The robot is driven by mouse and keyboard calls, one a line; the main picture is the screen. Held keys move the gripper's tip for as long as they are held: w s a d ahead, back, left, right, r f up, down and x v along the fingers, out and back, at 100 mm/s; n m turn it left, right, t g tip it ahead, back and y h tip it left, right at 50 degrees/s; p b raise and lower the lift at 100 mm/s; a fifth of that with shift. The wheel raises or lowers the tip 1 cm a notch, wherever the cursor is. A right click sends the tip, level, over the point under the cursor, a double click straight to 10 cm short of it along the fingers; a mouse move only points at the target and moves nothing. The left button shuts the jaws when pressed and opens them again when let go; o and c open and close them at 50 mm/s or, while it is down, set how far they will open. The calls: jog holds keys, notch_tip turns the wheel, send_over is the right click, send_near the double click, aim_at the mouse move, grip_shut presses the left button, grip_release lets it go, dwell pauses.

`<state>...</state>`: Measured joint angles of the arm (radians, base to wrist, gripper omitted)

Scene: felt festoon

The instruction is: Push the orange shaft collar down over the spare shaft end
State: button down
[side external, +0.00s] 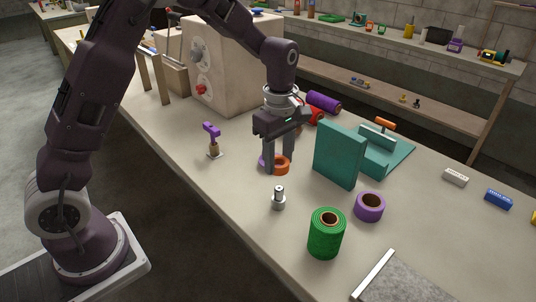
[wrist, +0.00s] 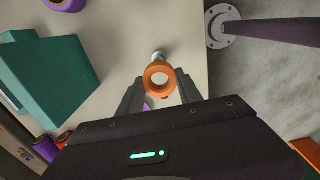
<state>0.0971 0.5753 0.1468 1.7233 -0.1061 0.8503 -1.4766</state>
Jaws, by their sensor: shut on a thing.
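The orange shaft collar (side external: 285,168) is a thick ring held between the two fingertips of my gripper (side external: 279,169), above the bench. It also shows in the wrist view (wrist: 160,95), with its hole facing the camera and a finger on each side. The spare shaft end (side external: 278,201) is a short upright metal stub with a narrower top. In the side view it stands on the bench, below and in front of the collar, apart from it. In the wrist view the shaft end (wrist: 158,55) shows just beyond the collar's far rim, its lower part hidden.
A teal upright block (side external: 338,154) stands right of my gripper. A green spool (side external: 326,236) and a purple roll (side external: 369,210) stand right of the shaft. A purple-topped post (side external: 212,138) is to the left. A purple thing (side external: 262,161) is partly hidden behind my fingers.

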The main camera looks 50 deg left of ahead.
aim_at(279, 187)
jog(key=shift+d, duration=0.15)
jog(key=shift+f, duration=2.4)
jog(key=shift+f, duration=0.3)
jog(key=shift+f, duration=2)
jog(key=c, duration=0.7)
grip_release()
notch_tip(279, 187, up, 7)
jog(key=shift+r, duration=0.1)
